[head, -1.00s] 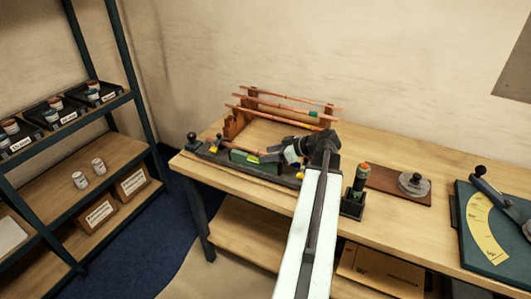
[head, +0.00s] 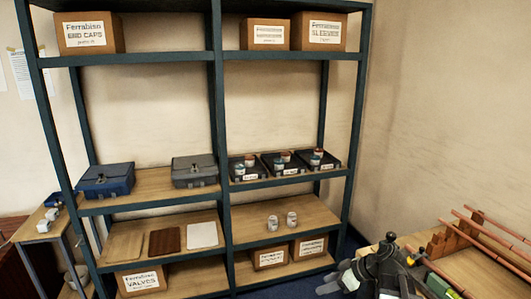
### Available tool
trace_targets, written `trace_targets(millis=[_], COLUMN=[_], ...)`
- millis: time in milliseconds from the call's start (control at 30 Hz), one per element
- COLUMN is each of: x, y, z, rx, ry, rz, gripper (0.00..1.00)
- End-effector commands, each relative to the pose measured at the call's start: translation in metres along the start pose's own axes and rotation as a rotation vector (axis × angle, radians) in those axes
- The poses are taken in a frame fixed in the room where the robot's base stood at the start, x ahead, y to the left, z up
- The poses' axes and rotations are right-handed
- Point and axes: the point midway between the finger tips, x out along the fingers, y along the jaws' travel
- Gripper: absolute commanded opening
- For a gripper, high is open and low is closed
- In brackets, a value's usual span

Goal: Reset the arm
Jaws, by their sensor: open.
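My gripper (head: 347,279) is at the bottom right of the head view, at the end of my dark wrist, in front of the left part of the workbench. It looks empty and its jaws are open, though the fingers are small and partly cut by the lower edge. Copper pipes lie on a wooden rack (head: 450,240) to the right of it, apart from it. One more copper pipe (head: 440,272) lies lower, just right of my wrist.
A tall blue-green shelf unit (head: 218,120) fills the left and middle. It holds labelled cardboard boxes (head: 87,33), a blue toolbox (head: 108,180), a grey toolbox (head: 195,171), black bins (head: 285,163) and two small white jars (head: 282,222). A small side table (head: 35,228) stands at far left.

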Motion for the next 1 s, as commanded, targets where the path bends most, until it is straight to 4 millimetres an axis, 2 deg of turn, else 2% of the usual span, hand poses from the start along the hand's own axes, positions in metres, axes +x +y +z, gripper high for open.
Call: trace_targets(millis=[33,100,200,333,400,500,600,800,1000], x=[0.025,0.051,0.077,0.094,0.091,0.075,0.063,0.058,0.058], y=[-0.026,-0.054,-0.088,-0.120,-0.122,-0.112,-0.104,-0.102,-0.101], z=[-0.011,-0.017,-0.019,-0.008,0.005,0.027,0.040,0.046,0.046], rx=[-0.003,0.021,0.074,0.204,0.307,0.479,0.633,0.825,0.837], ry=[-0.062,-0.153,-0.285,-0.468,-0.547,-0.626,-0.665,-0.662,-0.659], rz=[-0.040,-0.067,-0.075,-0.004,0.073,0.205,0.321,0.416,0.419], gripper=[0.47,0.47,0.47,0.47,0.47,0.47,0.47,0.47,0.47])
